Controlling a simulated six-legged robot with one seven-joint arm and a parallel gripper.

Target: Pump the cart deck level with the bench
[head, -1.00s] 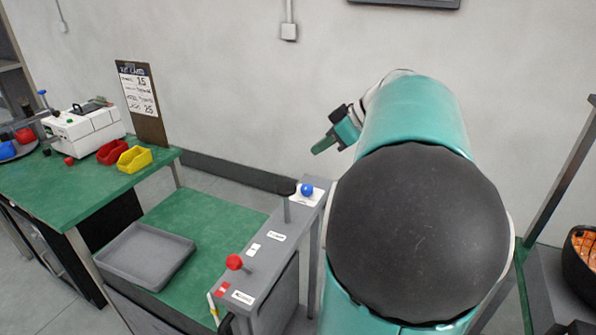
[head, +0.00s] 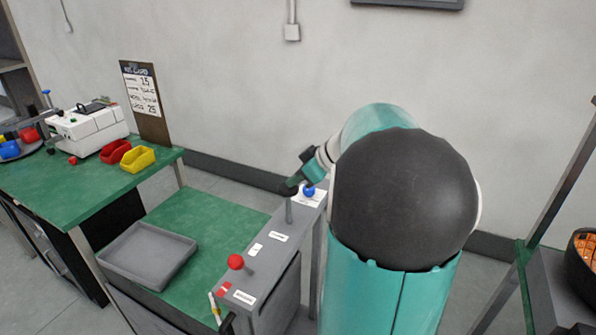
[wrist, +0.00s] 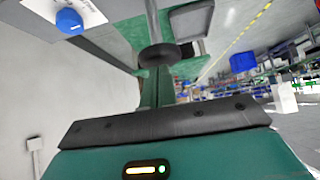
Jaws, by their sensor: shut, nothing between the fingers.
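The cart deck (head: 222,232) is a green surface, lower than the green bench (head: 75,195) at left. A grey console (head: 262,265) runs along the deck's right side. A grey upright pump lever (head: 289,212) stands near its far end; its black knob (wrist: 157,55) shows in the wrist view and is hidden in the head view. My gripper (head: 293,183) is shut and empty at the lever's top. In the wrist view the fingers (wrist: 157,90) point at the knob; I cannot tell whether they touch it.
A blue knob (head: 309,190) sits on a white plate just right of my gripper. A red-balled lever (head: 236,262) stands at the console's near end. A grey tray (head: 148,258) lies on the deck. Red (head: 113,152) and yellow (head: 137,159) bins stand on the bench.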

